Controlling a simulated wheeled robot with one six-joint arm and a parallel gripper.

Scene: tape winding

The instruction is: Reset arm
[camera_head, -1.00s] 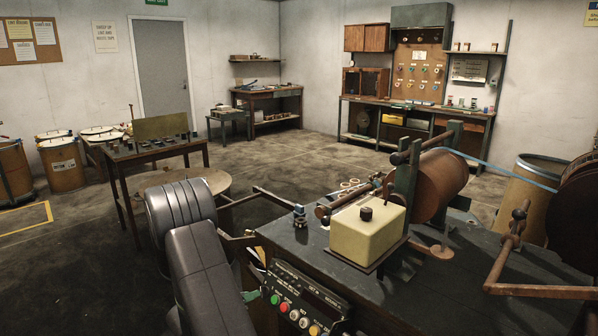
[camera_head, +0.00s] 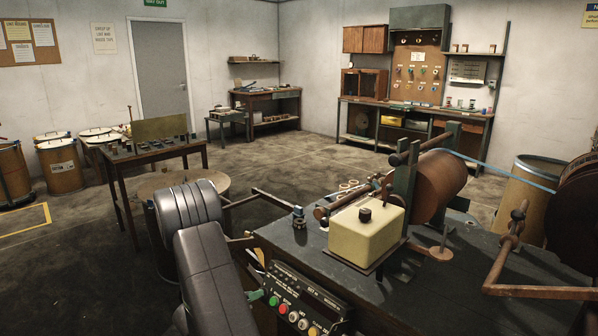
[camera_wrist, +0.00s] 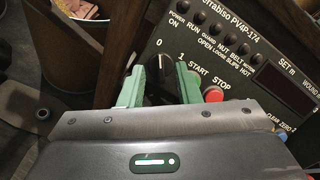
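My gripper (camera_wrist: 159,76) is at the control panel (camera_wrist: 235,45), with its two green fingers apart on either side of a black rotary knob (camera_wrist: 159,68). I see a narrow gap at the knob's sides and no clear contact. The knob's white mark points toward the 0. The red stop button (camera_wrist: 214,94) shows right of the right finger. In the head view my arm (camera_head: 208,265) reaches down to the panel (camera_head: 302,302) on the bench front. Only a bit of green fingertip shows there, and my arm hides most of the gripper.
The bench (camera_head: 440,290) carries a cream box with a black knob (camera_head: 366,226), a brown roll (camera_head: 438,185) and a blue tape (camera_head: 500,168) running right. A side table (camera_head: 150,152) stands behind my arm.

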